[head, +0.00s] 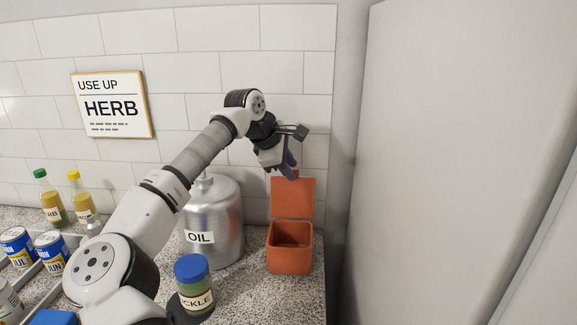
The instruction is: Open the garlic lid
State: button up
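The garlic container, an orange-red box (290,257), stands near the right end of the speckled counter. No label on it is readable. Its lid (293,198) is raised upright at the back, so the box is open and its dark inside shows. My gripper (291,172) is just above the lid's top edge, angled down. Its fingertips are at or very near that edge; I cannot tell whether they touch it. The fingers overlap in this view, so their gap is hidden.
A large metal OIL canister (222,235) stands left of the box, behind my arm. A blue-lidded pickle jar (194,284) is in front of it. Cans (51,251) and bottles (81,199) are at left. A tall pale panel (450,160) rises at right.

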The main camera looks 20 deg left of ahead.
jog(key=b+v, duration=0.2)
jog(key=v, duration=1.1)
jog(key=shift+s+r+b, duration=0.2)
jog(key=shift+r+b, duration=0.15)
jog(key=shift+a, duration=0.15)
